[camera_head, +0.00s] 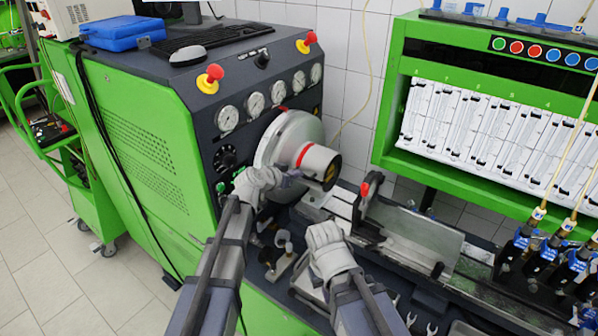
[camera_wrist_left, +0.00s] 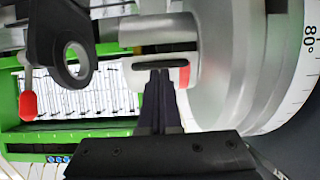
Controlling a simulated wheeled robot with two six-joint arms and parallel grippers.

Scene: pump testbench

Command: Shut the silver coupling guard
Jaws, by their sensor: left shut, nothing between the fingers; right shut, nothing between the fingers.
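A bare silver, trough-like sheet (camera_head: 412,232), which I take to be the coupling guard, stands tilted on the bench rail, right of the drive. It does not cover the silver coupling hub (camera_head: 318,166) with its red ring, which sits on the large graduated disc. My left gripper (camera_head: 291,178) is shut and empty in front of the disc, just below the hub. In the left wrist view its fingertips (camera_wrist_left: 160,75) overlap the silver hub; contact cannot be told. My right gripper (camera_head: 322,236) is shut and empty, lower, left of the sheet; its fingertips are hard to make out.
A black bracket with a red end (camera_head: 369,186) stands between the hub and the sheet; a red-ended black part (camera_wrist_left: 28,104) shows in the left wrist view. Blue-and-black injectors (camera_head: 545,255) crowd the right end.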

